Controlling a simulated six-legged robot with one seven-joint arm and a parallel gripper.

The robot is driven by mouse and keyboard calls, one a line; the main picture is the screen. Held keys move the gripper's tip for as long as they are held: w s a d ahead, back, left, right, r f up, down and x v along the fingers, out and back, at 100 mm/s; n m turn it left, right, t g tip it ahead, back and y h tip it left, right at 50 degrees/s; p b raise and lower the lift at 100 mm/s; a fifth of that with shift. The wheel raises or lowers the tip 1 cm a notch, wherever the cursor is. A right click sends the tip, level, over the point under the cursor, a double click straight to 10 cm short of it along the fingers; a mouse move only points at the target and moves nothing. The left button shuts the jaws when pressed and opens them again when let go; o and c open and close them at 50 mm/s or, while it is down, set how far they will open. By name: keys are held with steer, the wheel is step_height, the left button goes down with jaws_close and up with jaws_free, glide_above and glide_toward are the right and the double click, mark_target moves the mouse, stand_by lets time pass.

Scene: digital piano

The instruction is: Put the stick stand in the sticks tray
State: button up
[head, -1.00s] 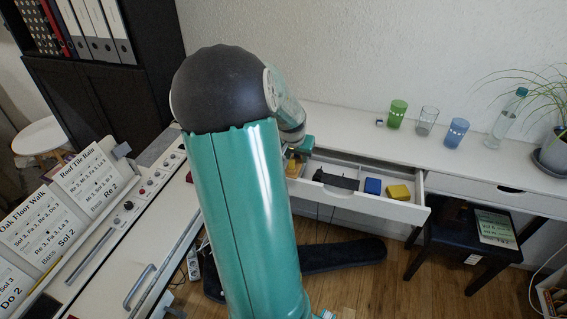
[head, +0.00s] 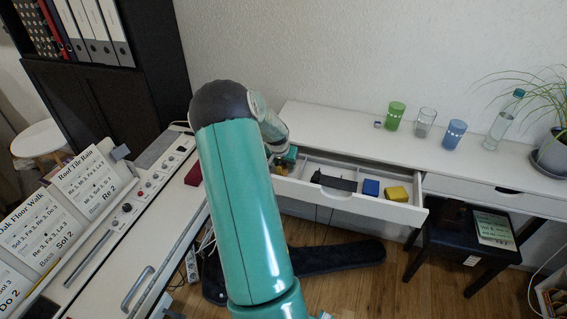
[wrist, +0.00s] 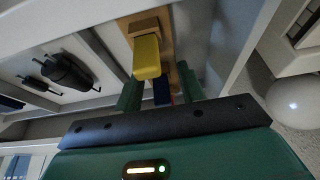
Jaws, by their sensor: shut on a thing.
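My gripper (wrist: 160,94) is shut on a tan wooden piece (wrist: 187,82), which looks like the stick stand. A yellow block (wrist: 147,57) and a dark blue part show on or beside it between the green fingers. In the head view my gripper (head: 287,157) is over the left end of the open white drawer (head: 345,198); the held piece is mostly hidden there. The drawer has dividers. I cannot tell for certain which compartment is the sticks tray. I cannot tell whether the held piece touches the drawer floor.
The drawer also holds a black object (head: 334,182), a blue box (head: 371,187) and a yellow box (head: 397,193). Glasses and a bottle (head: 505,120) stand on the desk top above. A black stool (head: 462,240) is at right; the piano (head: 112,235) is at left.

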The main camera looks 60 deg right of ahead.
steer(key=shift+f, duration=0.55)
steer(key=o, duration=1.3)
steer(key=shift+r, duration=0.3)
steer(key=v, duration=1.2)
steer(key=shift+r, duration=0.3)
steer(key=shift+a, duration=0.1)
